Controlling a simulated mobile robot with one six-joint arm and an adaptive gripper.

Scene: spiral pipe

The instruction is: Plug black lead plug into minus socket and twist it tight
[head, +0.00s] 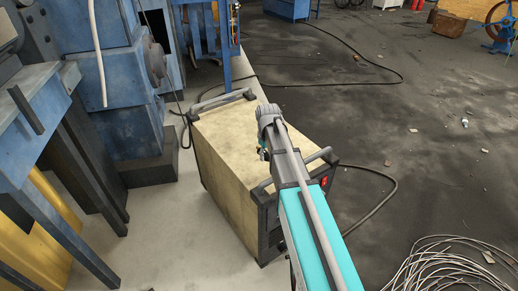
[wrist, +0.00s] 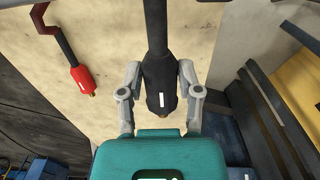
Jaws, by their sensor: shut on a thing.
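My gripper (wrist: 160,82) is shut on the black lead plug (wrist: 158,78) in the wrist view, with one grey finger on each side of it. The plug is a thick black cylinder with a white mark and a small brass tip pointing down the picture. Its black lead runs up out of the picture. In the head view my arm reaches over the beige welder box (head: 222,140), and the fingers and plug are mostly hidden there. The minus socket does not show in either view; the box's front panel is mostly hidden by my arm.
Blue machinery (head: 117,80) stands left. A wire coil (head: 455,265) lies on the floor at right.

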